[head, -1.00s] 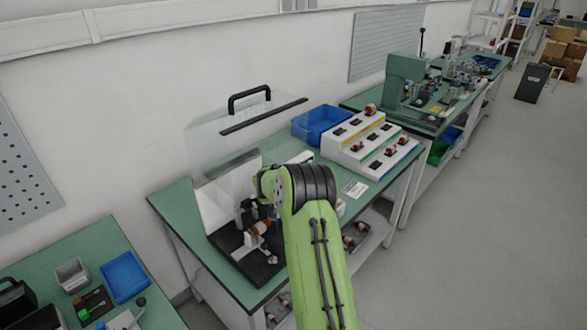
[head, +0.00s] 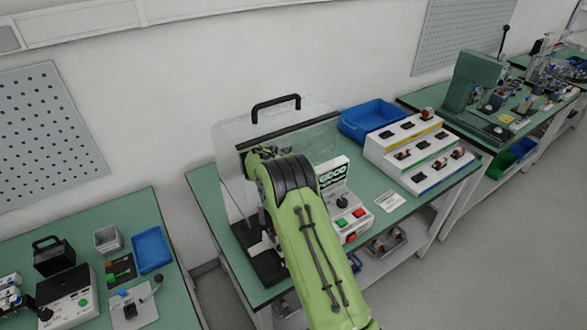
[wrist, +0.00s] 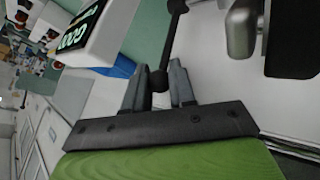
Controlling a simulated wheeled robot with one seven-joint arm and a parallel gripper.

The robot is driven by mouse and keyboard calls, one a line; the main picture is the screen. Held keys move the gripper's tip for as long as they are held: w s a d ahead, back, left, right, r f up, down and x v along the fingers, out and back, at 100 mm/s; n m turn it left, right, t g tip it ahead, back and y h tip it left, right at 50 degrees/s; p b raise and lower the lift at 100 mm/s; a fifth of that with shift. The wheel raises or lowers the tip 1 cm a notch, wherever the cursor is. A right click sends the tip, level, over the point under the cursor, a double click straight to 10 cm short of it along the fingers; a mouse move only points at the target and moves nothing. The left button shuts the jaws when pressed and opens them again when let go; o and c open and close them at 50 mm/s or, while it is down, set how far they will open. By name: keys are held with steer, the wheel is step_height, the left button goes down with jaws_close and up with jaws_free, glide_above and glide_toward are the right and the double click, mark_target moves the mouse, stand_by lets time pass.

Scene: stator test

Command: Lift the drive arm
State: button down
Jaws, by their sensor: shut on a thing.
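The drive arm, a thin black rod with rounded ends (wrist: 169,42), shows in the wrist view between the grey fingers of my gripper (wrist: 158,78). The gripper is shut on its near rounded end. In the head view my green arm reaches over the test bench and hides the gripper, the drive arm and most of the tester's black base (head: 262,262). The tester's control box (head: 345,205) stands to the right of my arm, with a lit display, a black knob, and green and red buttons. The display also shows at upper left in the wrist view (wrist: 82,28).
A clear cover with a black handle (head: 276,104) stands raised behind my arm. A blue bin (head: 370,121) and a stepped white rack (head: 415,150) with parts are to the right. Another green bench (head: 75,225) with boxes is at left.

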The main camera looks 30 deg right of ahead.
steer(key=shift+s+d+f, duration=0.1)
steer(key=shift+s+f, duration=0.05)
steer(key=c, duration=1)
jaws_free()
steer(key=shift+c, duration=0.2)
steer(key=shift+o, duration=0.3)
